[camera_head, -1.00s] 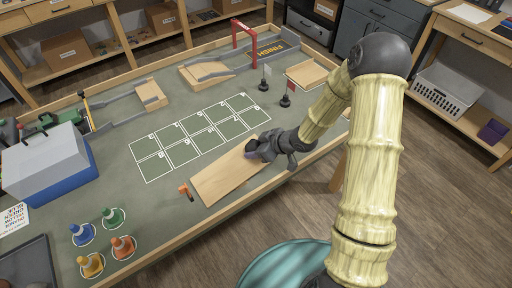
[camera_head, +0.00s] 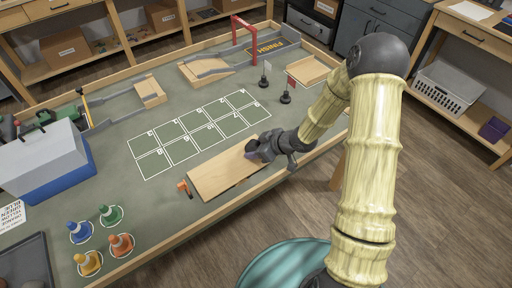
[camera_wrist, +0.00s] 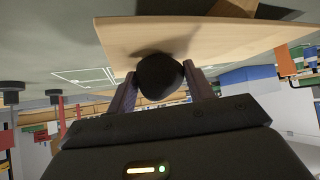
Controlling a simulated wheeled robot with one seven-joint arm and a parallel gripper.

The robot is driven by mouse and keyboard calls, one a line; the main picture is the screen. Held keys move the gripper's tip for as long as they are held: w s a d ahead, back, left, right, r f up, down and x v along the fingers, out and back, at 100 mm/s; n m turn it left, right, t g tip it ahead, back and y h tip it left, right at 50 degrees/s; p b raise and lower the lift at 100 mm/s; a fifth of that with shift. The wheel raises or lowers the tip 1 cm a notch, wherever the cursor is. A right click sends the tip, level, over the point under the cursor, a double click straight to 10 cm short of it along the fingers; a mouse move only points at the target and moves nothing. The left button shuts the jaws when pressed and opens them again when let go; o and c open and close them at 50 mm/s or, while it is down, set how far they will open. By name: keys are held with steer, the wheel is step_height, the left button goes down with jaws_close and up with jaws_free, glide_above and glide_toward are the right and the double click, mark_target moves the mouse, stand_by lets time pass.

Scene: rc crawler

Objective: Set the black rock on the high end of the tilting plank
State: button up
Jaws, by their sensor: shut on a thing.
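The tilting plank (camera_head: 222,172) is a light wooden board near the table's front edge, beside the white-outlined grid. My gripper (camera_head: 257,151) is over the plank's right end in the head view. In the wrist view my gripper (camera_wrist: 160,88) is shut on the black rock (camera_wrist: 160,76), with a finger on each side. The rock is close against the plank (camera_wrist: 190,38), and a dark shadow lies on the wood behind it. I cannot tell whether the rock touches the plank. In the head view the rock is mostly hidden by my gripper.
An orange clip-like piece (camera_head: 184,187) stands at the plank's left end. Small cones, one of them green (camera_head: 110,215), stand at the front left. Two small flags, one red (camera_head: 288,88), stand behind my gripper. A blue and white box (camera_head: 45,160) is at the left.

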steer(key=shift+f+b, duration=0.6)
steer(key=shift+f, duration=0.3)
steer(key=o, duration=1.2)
steer(key=p+v, duration=0.4)
steer(key=v, duration=1.3)
steer(key=shift+d+r+p, duration=0.2)
steer(key=shift+p, duration=0.1)
